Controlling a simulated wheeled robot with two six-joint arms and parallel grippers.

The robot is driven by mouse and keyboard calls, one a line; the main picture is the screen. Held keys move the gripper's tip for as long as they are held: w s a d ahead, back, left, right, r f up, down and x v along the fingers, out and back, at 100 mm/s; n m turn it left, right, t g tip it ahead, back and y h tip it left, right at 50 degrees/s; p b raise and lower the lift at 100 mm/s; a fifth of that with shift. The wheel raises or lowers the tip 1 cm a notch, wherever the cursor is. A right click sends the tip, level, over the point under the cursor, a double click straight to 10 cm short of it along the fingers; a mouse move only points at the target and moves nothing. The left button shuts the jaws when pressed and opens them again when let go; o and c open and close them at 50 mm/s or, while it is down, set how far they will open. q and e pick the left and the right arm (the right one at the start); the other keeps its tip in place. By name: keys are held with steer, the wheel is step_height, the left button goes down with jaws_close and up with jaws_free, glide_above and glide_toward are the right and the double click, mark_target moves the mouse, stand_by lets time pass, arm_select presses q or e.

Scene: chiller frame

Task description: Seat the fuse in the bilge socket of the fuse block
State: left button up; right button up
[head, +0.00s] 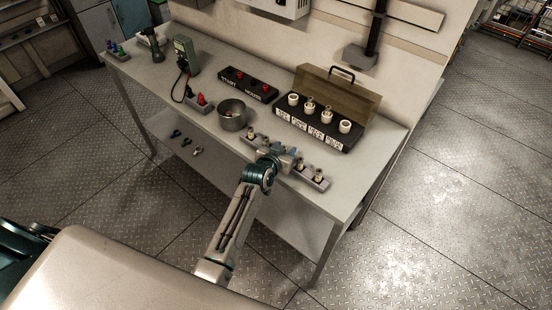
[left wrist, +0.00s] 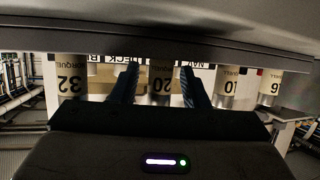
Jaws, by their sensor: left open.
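The fuse block (head: 306,128) stands on the bench with its brown lid raised. It has a row of pale round sockets (head: 345,127) with white labels in front, too small to read in the head view. A grey rack (head: 321,186) in front of it holds several upright fuses. My left gripper (head: 287,157) is over the middle of this rack, open. In the left wrist view its fingers (left wrist: 159,85) stand on either side of the fuse marked 20 (left wrist: 161,86). Fuses marked 32 (left wrist: 69,82), 10 (left wrist: 230,84) and 6 (left wrist: 271,86) stand beside it.
A metal pot (head: 232,119) stands left of the rack. A black panel with red knobs (head: 247,85) is behind it. A green meter (head: 186,57) and a small stand with a red part (head: 200,104) are farther left. The bench's right end (head: 376,160) is clear.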

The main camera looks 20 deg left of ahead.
arm_select(q)
steer(key=s, duration=0.1)
steer(key=s+b, duration=0.2)
steer(key=s, duration=0.1)
steer(key=shift+s+a+r, duration=0.1)
steer(key=shift+a+r, duration=0.2)
steer(key=b+v, duration=0.1)
steer(key=v, duration=0.5)
steer(key=shift+r, duration=0.25)
steer(key=shift+f, duration=0.15)
